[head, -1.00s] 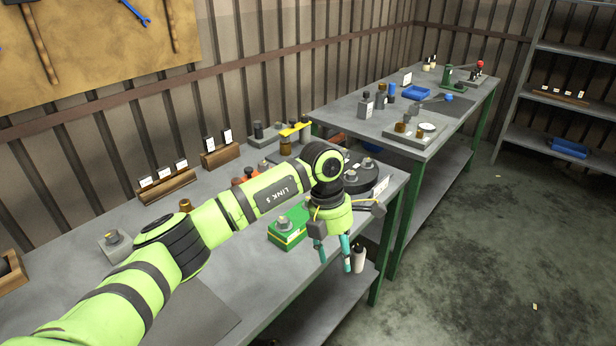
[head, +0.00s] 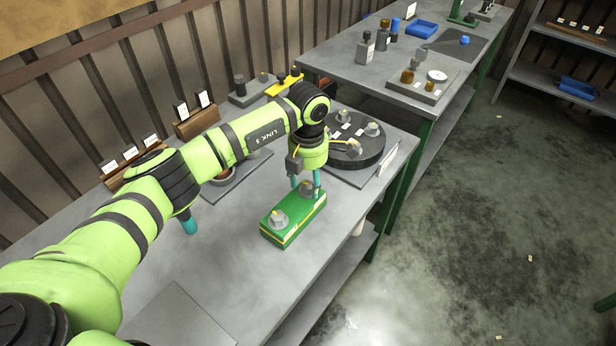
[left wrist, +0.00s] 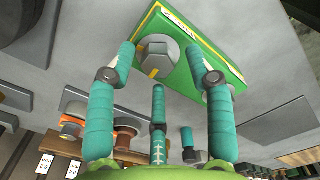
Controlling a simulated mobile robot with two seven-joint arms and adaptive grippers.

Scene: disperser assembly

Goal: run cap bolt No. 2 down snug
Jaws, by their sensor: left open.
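A green block (head: 290,232) with a yellow stripe sits near the front edge of the bench. A near grey hex bolt (head: 278,219) and a far one (head: 306,187) stand on it. I cannot read which is No. 2. My left gripper (head: 306,184) is open, pointing down at the block's far end. In the left wrist view, its three teal fingers (left wrist: 159,65) are spread around one grey hex bolt head (left wrist: 157,58) on the green block (left wrist: 209,62). The fingers look apart from the head; contact is hard to judge. My right gripper is not seen.
A round black turntable (head: 352,160) with grey bolts stands just behind the block. Wooden card racks (head: 197,121) line the back. A teal upright shape (head: 190,222) shows partly below my arm; I cannot tell what it is.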

